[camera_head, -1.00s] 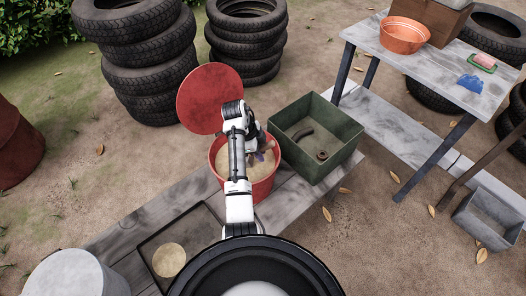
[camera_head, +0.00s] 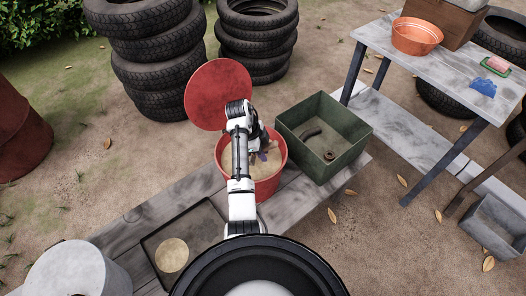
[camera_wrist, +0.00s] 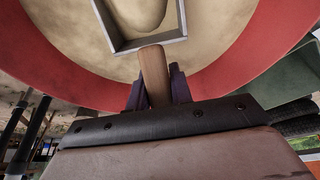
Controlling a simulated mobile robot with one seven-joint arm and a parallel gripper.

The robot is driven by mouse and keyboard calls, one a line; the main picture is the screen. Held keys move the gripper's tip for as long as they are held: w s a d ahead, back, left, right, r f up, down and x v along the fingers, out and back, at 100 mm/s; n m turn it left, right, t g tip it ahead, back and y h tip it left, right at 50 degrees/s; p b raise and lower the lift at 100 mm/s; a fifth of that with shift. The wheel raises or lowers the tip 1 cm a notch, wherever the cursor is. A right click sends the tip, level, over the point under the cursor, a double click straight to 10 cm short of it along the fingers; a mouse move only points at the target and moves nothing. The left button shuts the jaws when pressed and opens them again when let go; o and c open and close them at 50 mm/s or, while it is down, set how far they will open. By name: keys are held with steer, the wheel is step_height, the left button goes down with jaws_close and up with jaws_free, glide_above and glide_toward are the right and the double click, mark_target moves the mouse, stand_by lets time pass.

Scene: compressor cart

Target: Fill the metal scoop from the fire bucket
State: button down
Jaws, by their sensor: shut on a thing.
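The red fire bucket (camera_head: 270,188) stands on the plank bench with its round red lid (camera_head: 218,92) raised behind it. Pale sand (camera_wrist: 230,20) fills its inside. My gripper (camera_wrist: 158,92) is shut on the wooden handle (camera_wrist: 154,75) of the metal scoop (camera_wrist: 180,37). In the wrist view the scoop's square grey rim lies over the sand, with a rounded sand-coloured patch inside it. I cannot tell how deep the scoop is in the sand. In the head view my arm hides most of the scoop and part of the bucket.
A green metal box (camera_head: 350,150) with a few parts inside stands close to the bucket's right. A dark tray (camera_head: 207,222) with a pale round disc (camera_head: 172,255) lies to the left. A side table (camera_head: 450,62) holds an orange bowl (camera_head: 416,37).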

steer(key=shift+f, duration=0.1)
step_height(320, 180, up, 8)
steer(key=p, duration=0.7)
steer(key=shift+r, duration=2.6)
